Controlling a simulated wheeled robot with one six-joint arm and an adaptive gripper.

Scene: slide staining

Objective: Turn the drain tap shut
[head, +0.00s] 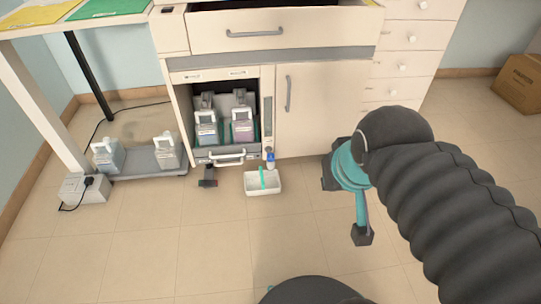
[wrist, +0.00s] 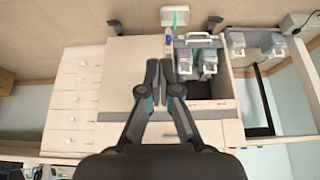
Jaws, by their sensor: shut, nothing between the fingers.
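The drain tap (head: 270,157) is a small blue and white piece low on the cabinet front, right of the open bay. It also shows in the wrist view (wrist: 168,39), which is upside down. Its handle is too small to read as open or shut. A white tray (head: 250,187) sits on the floor below it with a green strip (head: 262,176) in it. My gripper (wrist: 158,66) is shut and empty, in front of the cabinet and apart from the tap. In the head view my arm hides most of the gripper.
The open bay holds bottles (head: 207,133) and has a white handle (head: 227,155) at its front. More bottles stand on a grey platform (head: 150,160) at left. A cardboard box (head: 520,82) stands far right. Floor in front is clear.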

